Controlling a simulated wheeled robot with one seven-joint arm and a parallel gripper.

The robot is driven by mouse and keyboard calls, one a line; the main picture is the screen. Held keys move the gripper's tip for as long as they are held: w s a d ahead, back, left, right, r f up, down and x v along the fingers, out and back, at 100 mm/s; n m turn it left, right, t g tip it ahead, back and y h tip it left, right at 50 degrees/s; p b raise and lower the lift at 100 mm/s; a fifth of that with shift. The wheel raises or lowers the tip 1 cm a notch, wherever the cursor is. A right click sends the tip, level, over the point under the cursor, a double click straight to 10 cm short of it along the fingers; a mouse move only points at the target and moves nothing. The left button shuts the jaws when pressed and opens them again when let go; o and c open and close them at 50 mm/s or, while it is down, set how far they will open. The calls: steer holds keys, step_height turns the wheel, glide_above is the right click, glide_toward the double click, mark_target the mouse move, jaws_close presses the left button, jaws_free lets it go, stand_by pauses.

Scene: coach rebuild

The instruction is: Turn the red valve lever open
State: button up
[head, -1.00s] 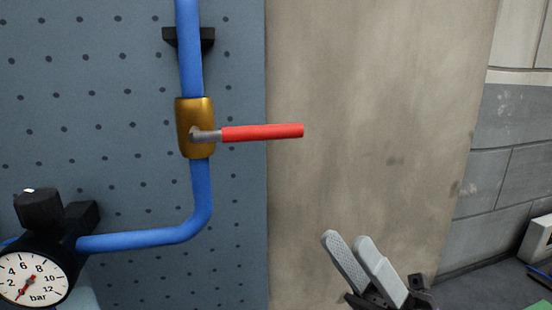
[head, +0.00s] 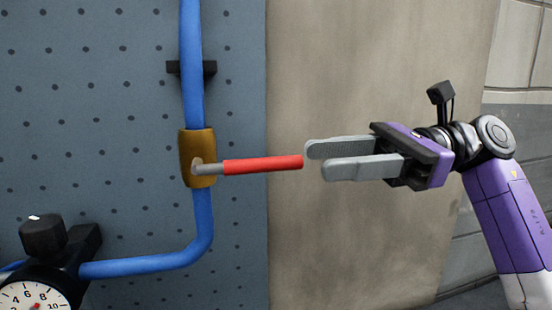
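The red valve lever (head: 262,165) points right, about horizontal, across the vertical blue pipe (head: 192,80). Its grey stem joins the brass valve body (head: 197,140) on that pipe. My gripper (head: 314,160) is just right of the lever's free end, at about its height in the picture. Its two grey fingers point left toward the lever and are apart, with the textured inner face of one showing. Nothing is seen between them. The fingertips look very close to the lever's end; the depth between them cannot be told.
A blue-grey pegboard (head: 90,180) stands behind the pipe, with a bare beige wall panel (head: 340,240) to its right. A black pipe clamp (head: 210,68) sits above the valve. A pressure gauge (head: 30,297) and black knob (head: 43,235) are at lower left.

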mark_target(231, 167)
steer(key=p+x, duration=0.2)
steer(key=x, duration=0.5)
steer(key=shift+a+f, duration=0.1)
steer(key=shift+a, duration=0.1)
jaws_close()
stand_by(1.2)
